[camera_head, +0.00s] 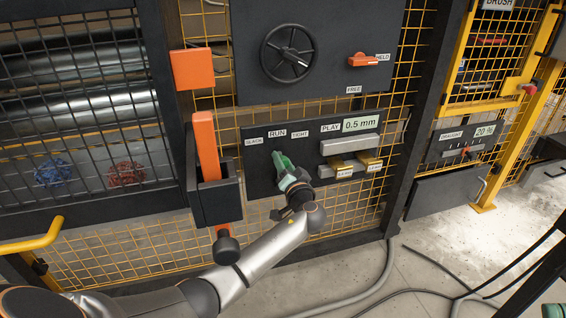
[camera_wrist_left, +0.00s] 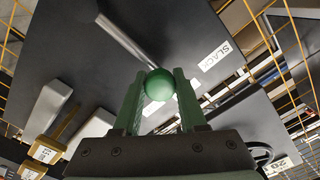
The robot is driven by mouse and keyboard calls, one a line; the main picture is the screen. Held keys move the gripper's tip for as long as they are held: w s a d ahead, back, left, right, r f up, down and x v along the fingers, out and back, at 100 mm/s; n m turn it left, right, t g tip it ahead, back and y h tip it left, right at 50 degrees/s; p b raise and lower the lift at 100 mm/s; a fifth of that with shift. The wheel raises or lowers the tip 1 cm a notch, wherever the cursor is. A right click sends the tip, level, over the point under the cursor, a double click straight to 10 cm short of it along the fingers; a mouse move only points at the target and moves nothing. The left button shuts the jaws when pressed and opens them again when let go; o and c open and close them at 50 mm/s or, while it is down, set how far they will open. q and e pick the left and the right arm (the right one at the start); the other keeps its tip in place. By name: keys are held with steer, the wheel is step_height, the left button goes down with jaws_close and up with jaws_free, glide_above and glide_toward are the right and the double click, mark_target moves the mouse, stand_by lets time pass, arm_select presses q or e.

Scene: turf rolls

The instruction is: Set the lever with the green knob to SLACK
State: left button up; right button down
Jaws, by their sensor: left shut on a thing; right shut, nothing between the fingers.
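The lever's green knob (camera_wrist_left: 159,84) sits between the fingers of my left gripper (camera_wrist_left: 158,100), which is shut on it. Its grey rod (camera_wrist_left: 125,40) runs up and left from the knob in the left wrist view. In the head view my left gripper (camera_head: 284,168) is at the lever panel (camera_head: 260,180), below the RUN label (camera_head: 277,133), and hides most of the lever. The SLACK label (camera_head: 253,141) is left of RUN and TIGHT (camera_head: 300,134) is right. SLACK also shows beside the knob in the left wrist view (camera_wrist_left: 215,56). A green tip of my right gripper (camera_head: 555,311) shows at the bottom right corner.
Right of the lever are a PLAY display (camera_head: 361,124) reading 0.5 mm, a grey bar (camera_head: 348,144) and two yellow-based keys. An orange bar (camera_head: 207,145) in a black holder stands close left. A handwheel (camera_head: 289,54) and orange handle (camera_head: 369,59) are above. Cables lie on the floor.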

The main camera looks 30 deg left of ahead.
arm_select(q)
jaws_close()
stand_by(0.8)
